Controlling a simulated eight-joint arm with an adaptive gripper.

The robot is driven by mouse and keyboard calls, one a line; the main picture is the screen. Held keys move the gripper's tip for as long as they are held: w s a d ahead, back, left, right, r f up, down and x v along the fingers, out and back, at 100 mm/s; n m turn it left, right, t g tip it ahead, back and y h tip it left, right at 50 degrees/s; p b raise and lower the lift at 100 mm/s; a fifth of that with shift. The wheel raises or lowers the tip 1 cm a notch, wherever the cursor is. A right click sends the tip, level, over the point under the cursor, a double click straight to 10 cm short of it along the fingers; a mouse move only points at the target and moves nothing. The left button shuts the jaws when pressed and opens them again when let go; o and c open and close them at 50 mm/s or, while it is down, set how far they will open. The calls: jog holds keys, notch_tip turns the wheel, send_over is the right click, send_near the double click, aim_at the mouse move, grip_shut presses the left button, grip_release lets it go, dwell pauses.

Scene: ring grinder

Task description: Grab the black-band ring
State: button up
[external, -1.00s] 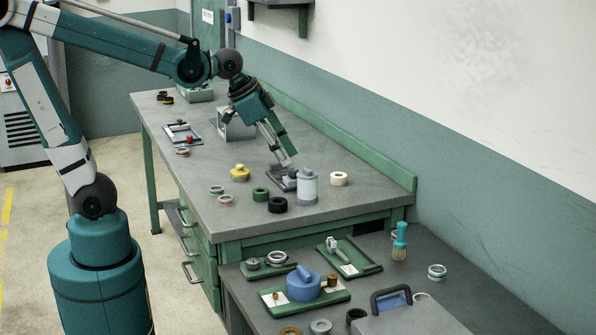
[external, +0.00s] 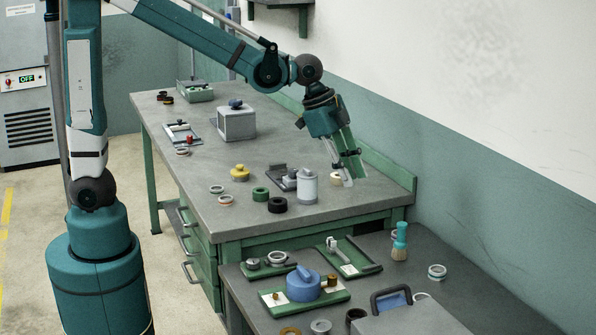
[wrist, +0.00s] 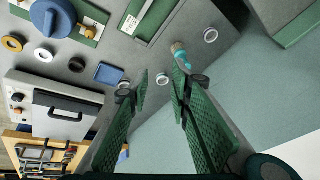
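My gripper (external: 341,183) is over the right end of the far bench, its fingers pointing down beside the cream roll (external: 336,178). A pale ring with a darker band (external: 437,271) stands on the near bench, right of the teal brush (external: 400,243). Another banded ring (external: 396,235) is partly hidden behind the brush. Two more banded rings, one greenish (external: 216,189) and one reddish (external: 226,200), lie on the far bench. The band colours are too small to confirm which is black.
The near bench holds a green tray with a blue round container (external: 303,287), another green tray (external: 349,258) and a grey case with a black handle (external: 405,318). A grey canister (external: 308,188) and a black roll (external: 277,205) stand left of my gripper. Open bench surrounds the pale ring.

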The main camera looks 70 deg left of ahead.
jog(key=w+d+f+m+g+p, duration=0.15)
jog(key=w+d+f+m, duration=0.35)
jog(key=d, duration=0.7)
jog(key=m+g+p, duration=0.1)
jog(key=m+p, duration=0.1)
jog(key=m, duration=0.1)
send_near(429, 296)
jog(key=f, duration=0.1)
jog(key=shift+w+a+h, duration=0.15)
jog(key=shift+h, duration=0.15)
jog(key=shift+f, duration=0.15)
jog(key=shift+b+x, duration=0.3)
jog(key=shift+x, duration=0.85)
jog(key=shift+f, duration=0.1)
jog(key=shift+b+x, duration=0.45)
jog(key=shift+x, duration=2.1)
grip_shut()
